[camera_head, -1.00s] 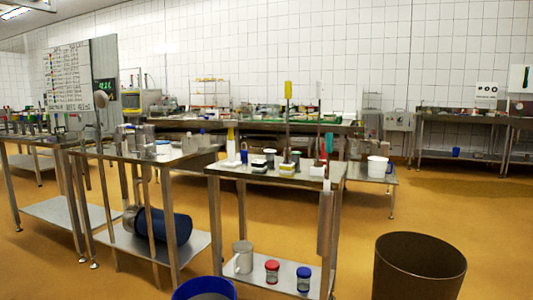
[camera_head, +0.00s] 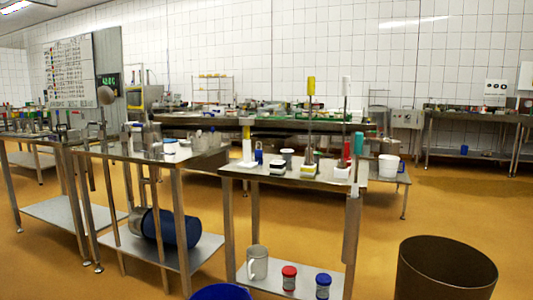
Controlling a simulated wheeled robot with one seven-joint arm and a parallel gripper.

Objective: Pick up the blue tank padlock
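A small blue object (camera_head: 259,156) stands on the top of the nearest steel table (camera_head: 240,170), just right of a white bottle with a yellow top (camera_head: 247,147). It may be the blue tank padlock, but it is too small to make out its shape or a shackle. It stands upright near the table's back left part and looks unobstructed. My gripper is not in view, so its state and distance from the object do not show.
A brown bin (camera_head: 445,268) stands at front right; a blue bucket (camera_head: 221,292) is at the bottom edge. Tall-handled tools, one yellow (camera_head: 311,87) and one white (camera_head: 346,90), rise from the same table. Another steel table (camera_head: 110,152) stands left.

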